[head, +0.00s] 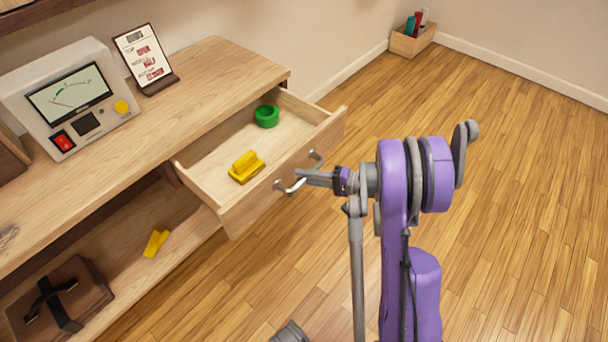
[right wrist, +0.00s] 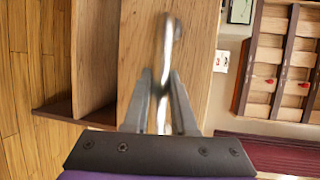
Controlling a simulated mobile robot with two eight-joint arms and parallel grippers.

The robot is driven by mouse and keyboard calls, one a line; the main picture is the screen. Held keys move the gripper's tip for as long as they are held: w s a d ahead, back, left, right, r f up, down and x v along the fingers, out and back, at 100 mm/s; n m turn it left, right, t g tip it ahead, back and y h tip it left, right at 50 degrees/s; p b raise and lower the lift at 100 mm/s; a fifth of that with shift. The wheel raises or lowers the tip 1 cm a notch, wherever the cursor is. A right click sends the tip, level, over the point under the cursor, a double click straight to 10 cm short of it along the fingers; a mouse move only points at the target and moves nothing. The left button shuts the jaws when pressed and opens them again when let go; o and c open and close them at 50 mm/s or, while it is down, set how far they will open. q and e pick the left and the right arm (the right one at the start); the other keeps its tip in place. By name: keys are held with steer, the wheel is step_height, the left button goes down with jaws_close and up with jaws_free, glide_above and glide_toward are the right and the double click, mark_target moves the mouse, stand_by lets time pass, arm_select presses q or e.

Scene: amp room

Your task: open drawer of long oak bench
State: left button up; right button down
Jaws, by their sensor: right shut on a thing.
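The long oak bench (head: 190,80) runs along the wall at the left in the head view. Its drawer (head: 258,190) is pulled out toward my arm, and its inside shows. A green ring (head: 267,116) and a yellow object (head: 246,167) lie in the drawer. A curved metal handle (head: 316,160) is on the drawer front. My right gripper (head: 304,177) is shut on this handle. In the right wrist view, the fingers (right wrist: 160,105) close on both sides of the handle bar (right wrist: 167,50). My left gripper does not show.
On the bench top stand a meter box (head: 75,95) and a framed card (head: 146,58). The lower shelf holds a brown case (head: 62,300) and a yellow piece (head: 156,242). A wooden box (head: 413,38) with bottles stands by the far wall. The wood floor (head: 530,200) at the right is clear.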

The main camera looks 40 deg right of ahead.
steer(key=c, duration=0.7)
jaws_free()
steer(key=shift+c, duration=0.2)
steer(key=p+v, duration=0.1)
steer(key=v, duration=1)
steer(key=shift+p, duration=0.3)
